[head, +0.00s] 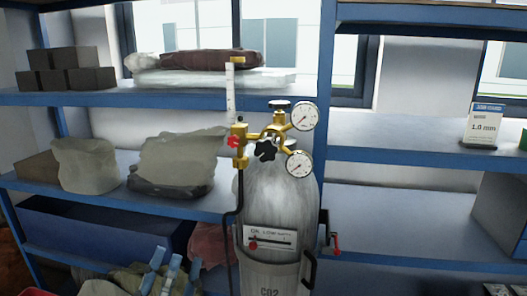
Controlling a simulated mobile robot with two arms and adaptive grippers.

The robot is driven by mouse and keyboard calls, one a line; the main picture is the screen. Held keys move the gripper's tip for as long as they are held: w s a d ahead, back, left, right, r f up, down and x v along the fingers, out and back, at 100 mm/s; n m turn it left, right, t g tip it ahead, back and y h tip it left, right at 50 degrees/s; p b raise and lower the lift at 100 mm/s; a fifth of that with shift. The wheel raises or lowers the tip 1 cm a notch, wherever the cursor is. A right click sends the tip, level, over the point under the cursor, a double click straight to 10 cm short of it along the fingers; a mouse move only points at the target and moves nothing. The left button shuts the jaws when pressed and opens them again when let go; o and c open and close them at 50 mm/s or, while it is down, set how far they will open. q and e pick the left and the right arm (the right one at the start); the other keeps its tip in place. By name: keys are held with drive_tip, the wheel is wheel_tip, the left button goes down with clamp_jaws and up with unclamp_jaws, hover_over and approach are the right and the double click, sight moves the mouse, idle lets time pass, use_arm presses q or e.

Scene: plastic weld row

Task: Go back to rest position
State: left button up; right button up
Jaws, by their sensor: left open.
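No gripper outline stands out clearly in the head view. Some upright blue pieces (172,268) rise from the bottom edge left of centre, among grey-green lumps. I cannot tell for sure whether they belong to my left gripper. Nothing is seen held there. My right gripper is not in view.
A grey CO2 cylinder (277,195) stands upright in the middle, with a brass regulator (282,129) and two gauges. A dark hose hangs on its left. Blue-edged shelves (390,155) behind it carry bags, grey blocks (66,68) and a white box (482,125).

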use_arm(q)
drive_tip(key=w+a+f+n+g+y+b, duration=0.1)
drive_tip(key=w+f+g+y, duration=0.25)
drive_tip(key=f, duration=1.45)
drive_tip(key=w+f+n+g+y, duration=0.15)
drive_tip(key=w+f+g, duration=0.3)
drive_tip(key=f, duration=1.45)
drive_tip(key=s+a+f+g+y+b, duration=0.1)
drive_tip(key=s+f+g, duration=0.25)
drive_tip(key=f, duration=0.85)
drive_tip(key=s+a+f+g+y, duration=0.2)
drive_tip(key=s+f, duration=0.3)
drive_tip(key=f, duration=0.7)
drive_tip(key=s+a+f+g, duration=0.1)
drive_tip(key=s+f+g, duration=0.2)
drive_tip(key=s+f, duration=0.5)
drive_tip(key=s+a+f+g+y+b, duration=0.1)
drive_tip(key=s+f+g, duration=0.3)
drive_tip(key=s+f, duration=0.4)
drive_tip(key=s+a+f+g, duration=0.3)
drive_tip(key=s+f, duration=0.5)
drive_tip(key=s, duration=1.1)
drive_tip(key=shift+s+f+m+g+y+b, duration=0.15)
drive_tip(key=shift+m+g+y+b, duration=0.15)
drive_tip(key=shift+m+g+b, duration=0.1)
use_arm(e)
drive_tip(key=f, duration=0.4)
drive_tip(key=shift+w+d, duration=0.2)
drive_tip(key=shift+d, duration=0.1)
